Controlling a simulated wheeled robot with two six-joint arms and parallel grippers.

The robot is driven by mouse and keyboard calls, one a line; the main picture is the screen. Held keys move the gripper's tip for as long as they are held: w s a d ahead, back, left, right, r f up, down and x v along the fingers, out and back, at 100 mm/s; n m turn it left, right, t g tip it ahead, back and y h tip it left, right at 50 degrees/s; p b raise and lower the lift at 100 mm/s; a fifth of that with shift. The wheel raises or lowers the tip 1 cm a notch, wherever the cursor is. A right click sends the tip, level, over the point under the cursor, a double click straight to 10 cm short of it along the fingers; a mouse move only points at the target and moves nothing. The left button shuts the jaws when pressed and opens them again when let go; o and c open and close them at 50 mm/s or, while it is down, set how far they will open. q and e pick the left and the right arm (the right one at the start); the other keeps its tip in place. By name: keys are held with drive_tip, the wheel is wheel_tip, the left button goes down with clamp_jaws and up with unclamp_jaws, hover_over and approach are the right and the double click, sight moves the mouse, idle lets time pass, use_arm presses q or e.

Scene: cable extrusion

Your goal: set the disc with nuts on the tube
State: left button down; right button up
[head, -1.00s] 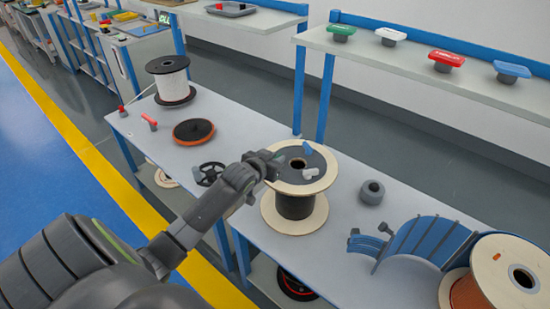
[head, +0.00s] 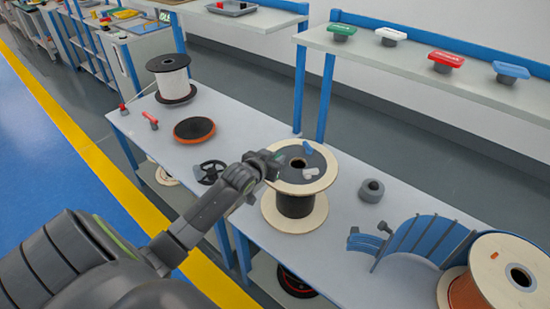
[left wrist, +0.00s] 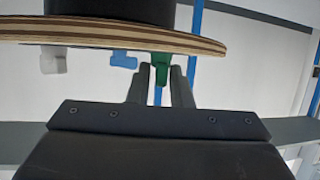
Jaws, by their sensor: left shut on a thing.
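A pale wooden disc with a dark upper face (head: 316,184) lies level on top of the black tube-like core (head: 295,207) of an upright spool. A blue nut (head: 308,148) and a white nut (head: 310,173) stand on the disc. My left gripper (head: 272,162) is at the disc's left edge. In the left wrist view, my left gripper (left wrist: 162,82) is shut on a green nut (left wrist: 162,65) at the edge of the layered disc (left wrist: 100,42). The blue nut (left wrist: 124,60) and white nut (left wrist: 52,63) show beside it. My right gripper is out of view.
A grey ring (head: 371,191) lies right of the spool. Blue curved parts (head: 430,238) and a copper-coloured spool (head: 500,275) lie further right. A black-orange disc (head: 194,130) and a white spool (head: 173,87) are at the left.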

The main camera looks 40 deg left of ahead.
use_arm(q)
drive_tip(key=shift+r, duration=0.1)
drive_tip(key=shift+f+b, duration=0.3)
drive_tip(key=shift+f, duration=0.35)
idle(0.3)
drive_tip(key=c, duration=1.6)
unclamp_jaws()
drive_tip(key=shift+s+r+p, duration=0.3)
drive_tip(key=shift+s+p, duration=0.15)
drive_tip(key=shift+p, duration=0.25)
drive_tip(key=shift+p+v, duration=1.05)
drive_tip(key=shift+v, duration=0.05)
drive_tip(key=p+v, duration=0.6)
drive_tip(key=v, duration=0.2)
drive_tip(key=shift+d+p, duration=0.1)
drive_tip(key=shift+p, duration=0.25)
